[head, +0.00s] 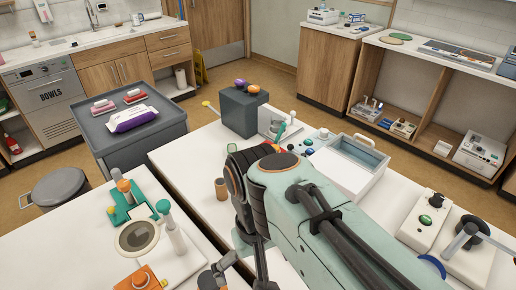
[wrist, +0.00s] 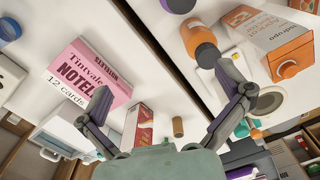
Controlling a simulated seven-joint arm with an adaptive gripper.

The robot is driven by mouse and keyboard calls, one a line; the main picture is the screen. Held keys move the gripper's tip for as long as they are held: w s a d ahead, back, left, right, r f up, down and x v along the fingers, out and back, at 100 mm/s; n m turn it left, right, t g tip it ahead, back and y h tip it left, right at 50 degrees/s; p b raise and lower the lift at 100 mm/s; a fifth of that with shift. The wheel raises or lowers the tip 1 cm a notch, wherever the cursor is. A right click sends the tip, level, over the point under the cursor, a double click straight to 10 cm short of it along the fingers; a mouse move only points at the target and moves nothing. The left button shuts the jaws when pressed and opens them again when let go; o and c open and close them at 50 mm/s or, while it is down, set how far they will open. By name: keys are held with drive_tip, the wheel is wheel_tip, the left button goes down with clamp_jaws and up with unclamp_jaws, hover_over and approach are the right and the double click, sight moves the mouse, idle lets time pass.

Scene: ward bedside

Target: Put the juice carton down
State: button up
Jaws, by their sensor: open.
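The juice carton is most likely the orange and white carton (wrist: 268,38) with an orange cap at the upper right of the wrist view. It is beyond the right-hand finger and apart from it. My gripper (wrist: 163,82) is open, with nothing between its fingers but white tabletop behind. In the head view my arm hides much of the near table. An orange object (head: 139,279) is cut by the bottom edge there; I cannot tell if it is the carton.
In the wrist view, an orange bottle (wrist: 200,44) is close to the right-hand finger, and a pink notelets box (wrist: 88,72) is behind the left-hand one. A brown cup (head: 221,188) stands on the white table near my arm. A gap separates the two white tables.

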drive_tip(key=s+d+f+m, duration=0.3)
drive_tip(key=s+d+f, duration=0.1)
drive_tip(key=s+d, duration=0.5)
drive_tip(key=shift+d+f+m+y, duration=0.2)
drive_tip(key=shift+d+m+y, duration=0.1)
drive_tip(key=shift+y, duration=0.1)
